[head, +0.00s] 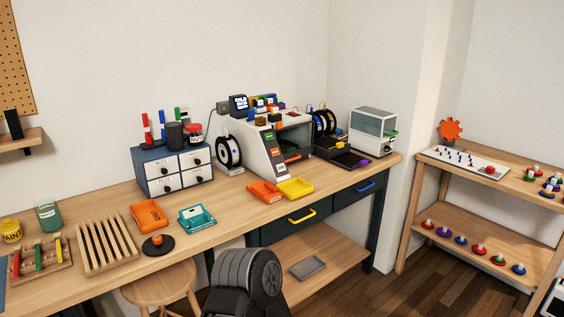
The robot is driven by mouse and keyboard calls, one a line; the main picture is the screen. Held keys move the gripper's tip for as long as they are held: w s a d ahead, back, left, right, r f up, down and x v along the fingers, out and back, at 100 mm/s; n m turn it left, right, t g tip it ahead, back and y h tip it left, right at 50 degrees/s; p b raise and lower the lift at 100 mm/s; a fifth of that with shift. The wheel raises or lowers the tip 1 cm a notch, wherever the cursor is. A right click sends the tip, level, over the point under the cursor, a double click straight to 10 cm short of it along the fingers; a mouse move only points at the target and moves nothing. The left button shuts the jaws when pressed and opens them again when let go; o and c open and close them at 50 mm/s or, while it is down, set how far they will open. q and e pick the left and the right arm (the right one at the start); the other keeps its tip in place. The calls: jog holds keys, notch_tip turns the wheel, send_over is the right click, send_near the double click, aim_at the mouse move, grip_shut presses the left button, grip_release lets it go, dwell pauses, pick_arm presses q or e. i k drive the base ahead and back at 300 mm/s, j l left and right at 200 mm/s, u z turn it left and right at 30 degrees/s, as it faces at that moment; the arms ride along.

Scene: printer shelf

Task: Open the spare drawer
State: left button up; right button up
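Two dark drawers hang under the long workbench's top. The nearer drawer (287,228) has a yellow handle (302,216); the farther drawer (350,196) has a blue handle (365,187). Both look shut, their fronts flush. A blue-grey cabinet (150,172) on the bench has several small white-fronted drawers with black knobs, all shut. Its small labels are not readable, and I cannot tell which drawer is called spare. Neither of my grippers is in the head view.
The workbench (230,215) carries a white printer (262,150), an orange tray (265,192), a yellow tray (295,188) and a teal holder (197,218). A stool (160,287) stands in front at left. A grey tray (307,267) lies on the lower shelf. A wooden rack (490,210) stands at right.

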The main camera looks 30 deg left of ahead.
aim_at(196, 175)
jog(key=i+l+u, duration=0.1)
jog(key=i+u, duration=0.25)
jog(key=i, duration=0.15)
jog(key=i+l+u, duration=0.35)
jog(key=i, duration=0.15)
jog(key=i+l+u, duration=0.35)
jog(key=i+j, duration=0.05)
jog(key=i, duration=0.1)
